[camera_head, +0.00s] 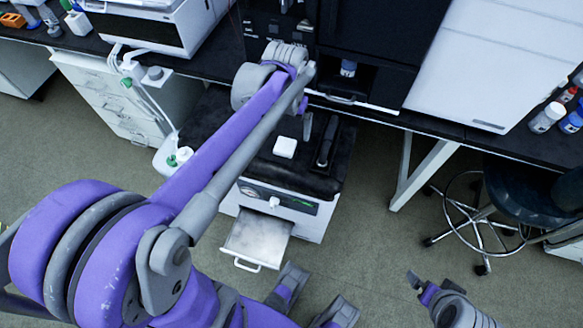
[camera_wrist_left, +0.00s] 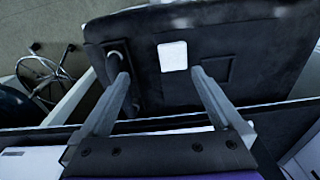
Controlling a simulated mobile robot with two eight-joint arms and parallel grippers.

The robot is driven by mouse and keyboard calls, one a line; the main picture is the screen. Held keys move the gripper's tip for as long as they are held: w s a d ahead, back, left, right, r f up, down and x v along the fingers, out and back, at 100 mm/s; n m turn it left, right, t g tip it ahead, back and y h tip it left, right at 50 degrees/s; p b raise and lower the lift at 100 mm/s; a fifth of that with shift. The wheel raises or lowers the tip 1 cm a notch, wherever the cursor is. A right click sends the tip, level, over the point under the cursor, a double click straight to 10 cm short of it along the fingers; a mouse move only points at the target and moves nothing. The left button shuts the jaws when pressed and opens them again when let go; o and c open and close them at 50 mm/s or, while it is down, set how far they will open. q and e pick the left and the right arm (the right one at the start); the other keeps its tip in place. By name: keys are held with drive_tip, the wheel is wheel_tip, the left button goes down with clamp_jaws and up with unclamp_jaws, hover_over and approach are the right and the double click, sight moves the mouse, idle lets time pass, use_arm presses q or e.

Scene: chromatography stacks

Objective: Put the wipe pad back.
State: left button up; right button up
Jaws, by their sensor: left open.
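The wipe pad, a small white rounded square (camera_head: 284,147), lies on the dark top of a low cabinet (camera_head: 330,185). It also shows in the left wrist view (camera_wrist_left: 173,56), flat on the black surface. My left gripper (camera_head: 305,118) is over the far part of this top, partly hidden by its own wrist. In the left wrist view its two fingers (camera_wrist_left: 160,75) are spread wide and hold nothing; the pad shows beyond and between their tips. My right gripper (camera_head: 418,284) is at the lower right, away from the cabinet; its jaw opening cannot be made out.
A dark square outline (camera_wrist_left: 216,70) marks the top on the pad's other side. The cabinet's front drawer (camera_head: 257,240) is pulled out. A bench (camera_head: 390,118) runs behind; a stool (camera_head: 530,190) stands right.

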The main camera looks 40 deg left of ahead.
use_arm(q)
drive_tip(key=s+d+f+m+t, duration=0.2)
drive_tip(key=s+d+f+t, duration=0.2)
drive_tip(key=s+d, duration=0.7)
drive_tip(key=shift+s+f+m, duration=0.3)
drive_tip(key=shift+s+m, duration=0.1)
drive_tip(key=shift+s, duration=0.85)
